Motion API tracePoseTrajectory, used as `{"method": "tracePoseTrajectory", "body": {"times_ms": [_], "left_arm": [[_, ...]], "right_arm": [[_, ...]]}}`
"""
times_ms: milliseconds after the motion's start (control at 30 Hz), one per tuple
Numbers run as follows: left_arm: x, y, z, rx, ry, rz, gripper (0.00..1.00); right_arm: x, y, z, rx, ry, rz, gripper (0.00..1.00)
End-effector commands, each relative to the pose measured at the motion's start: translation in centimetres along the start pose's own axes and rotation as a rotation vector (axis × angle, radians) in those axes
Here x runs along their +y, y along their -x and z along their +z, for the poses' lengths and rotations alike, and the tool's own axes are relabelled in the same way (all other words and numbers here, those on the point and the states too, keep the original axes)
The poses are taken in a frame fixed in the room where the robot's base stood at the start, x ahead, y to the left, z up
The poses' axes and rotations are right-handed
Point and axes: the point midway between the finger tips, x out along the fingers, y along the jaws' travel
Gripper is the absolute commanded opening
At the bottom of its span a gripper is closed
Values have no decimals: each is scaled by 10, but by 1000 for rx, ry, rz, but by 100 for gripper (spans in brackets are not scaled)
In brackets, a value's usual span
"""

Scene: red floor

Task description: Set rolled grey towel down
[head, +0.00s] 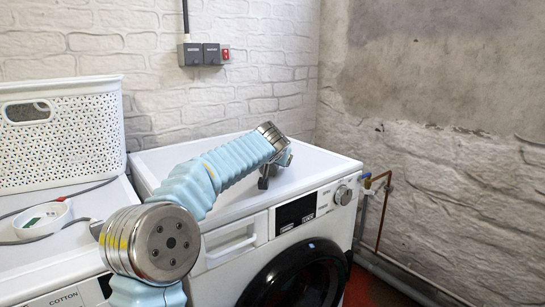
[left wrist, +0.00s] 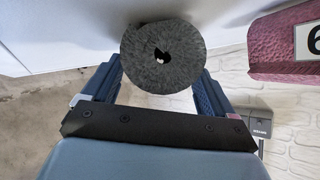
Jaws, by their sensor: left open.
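The rolled grey towel (left wrist: 183,68) shows end-on in the left wrist view, with a small hole at its centre. It lies between the two fingers of my left gripper (left wrist: 160,75), which is open around it. The towel appears against the white machine top; I cannot tell whether it touches the fingers. In the head view my left gripper (head: 274,172) is low over the top of the right-hand washing machine (head: 225,205). I cannot make out the towel there; the gripper and arm cover that spot. My right gripper is not in view.
A maroon object with a white number label (left wrist: 285,45) is beside the towel in the wrist view. A white perforated basket (head: 62,140) and a small white round item (head: 42,221) with a cable sit on the left machine. The right machine's back is clear.

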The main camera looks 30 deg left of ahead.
Motion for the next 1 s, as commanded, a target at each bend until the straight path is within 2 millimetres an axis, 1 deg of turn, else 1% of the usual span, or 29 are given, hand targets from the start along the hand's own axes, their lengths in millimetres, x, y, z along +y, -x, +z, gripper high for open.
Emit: {"method": "tracePoseTrajectory", "body": {"times_ms": [133, 167, 267, 500, 600, 700, 833, 1000], "left_arm": [[-2, 3, -5, 0, 0, 0, 86], [-1, 6, -3, 2, 0, 0, 86], [0, 23, -2, 4, 1, 1, 86], [0, 80, -2, 5, 1, 2, 86], [0, 99, -2, 3, 0, 2, 86], [0, 112, -2, 2, 1, 1, 86], [-1, 120, -2, 0, 0, 0, 86], [-1, 122, -2, 0, 0, 0, 86]], "right_arm": [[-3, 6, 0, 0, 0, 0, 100], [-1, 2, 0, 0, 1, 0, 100], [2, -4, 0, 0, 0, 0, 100], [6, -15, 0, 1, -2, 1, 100], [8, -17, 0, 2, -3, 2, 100], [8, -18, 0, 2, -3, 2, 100], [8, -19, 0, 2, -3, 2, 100], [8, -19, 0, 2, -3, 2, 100]]}}
